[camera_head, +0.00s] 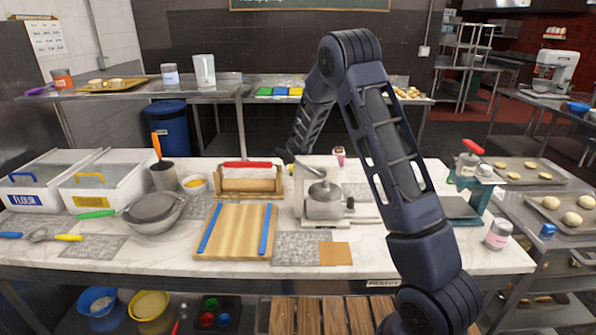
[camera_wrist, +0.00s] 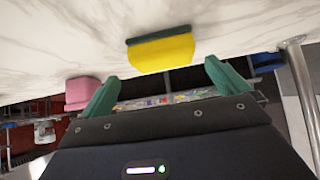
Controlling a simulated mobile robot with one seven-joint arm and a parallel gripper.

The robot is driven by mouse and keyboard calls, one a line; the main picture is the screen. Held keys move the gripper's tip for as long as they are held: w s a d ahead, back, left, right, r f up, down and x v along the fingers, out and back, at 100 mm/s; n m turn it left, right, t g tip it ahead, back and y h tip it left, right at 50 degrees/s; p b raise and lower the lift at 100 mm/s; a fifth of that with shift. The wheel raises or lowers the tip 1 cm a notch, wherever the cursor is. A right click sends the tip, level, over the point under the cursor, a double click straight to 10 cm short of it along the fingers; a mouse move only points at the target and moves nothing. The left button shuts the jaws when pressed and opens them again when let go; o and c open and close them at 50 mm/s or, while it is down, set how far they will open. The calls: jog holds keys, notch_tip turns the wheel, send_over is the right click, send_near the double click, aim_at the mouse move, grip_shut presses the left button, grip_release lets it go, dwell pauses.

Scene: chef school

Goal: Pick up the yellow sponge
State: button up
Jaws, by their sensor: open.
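The yellow sponge (camera_wrist: 161,50) has a dark green side and sits against the marble counter, which fills the top of the wrist view. My gripper (camera_wrist: 161,78) is open, its two green fingers spread apart. The sponge appears beyond the fingertips, between them in the picture; neither finger visibly touches it. In the head view my arm reaches over the counter, and its end is at the back, behind the silver pot and stand. I cannot clearly make out the sponge there.
A pink object (camera_wrist: 82,92) stands beside the left finger in the wrist view. On the marble counter (camera_head: 385,262) are a silver pot (camera_head: 324,200), a wooden board (camera_head: 236,232), a rolling pin (camera_head: 246,186) and grey bowls (camera_head: 155,212). A metal shelf runs behind.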

jog(key=shift+a+x, duration=0.15)
jog(key=shift+x, duration=1.1)
jog(key=shift+a+x, duration=0.1)
jog(key=shift+x, duration=1.2)
jog(key=c, duration=1)
jog(key=shift+r, duration=0.1)
